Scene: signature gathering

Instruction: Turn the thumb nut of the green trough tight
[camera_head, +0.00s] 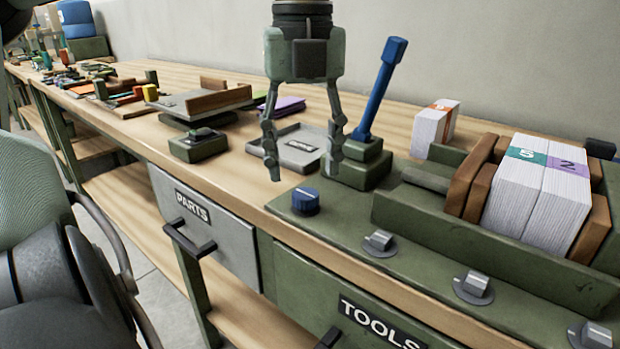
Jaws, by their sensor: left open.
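The green trough (430,222) is at the right of the head view. It holds two white paper blocks (540,192), with labels 5 and 2, upright between brown wooden boards (475,182). Three grey winged knobs (379,241) sit along the green base in front of it. A round blue knob (306,199) stands at the base's left end. I cannot tell which of these is the thumb nut. My left gripper (302,172) points down, open and empty, its fingers apart above and behind the blue knob. My right gripper is not in view.
A blue lever (381,90) rises from a green block just right of my left gripper. A grey tray (300,148) lies behind the fingers. Another white stack (435,127) stands behind the trough. Drawers (205,222) are below the bench edge.

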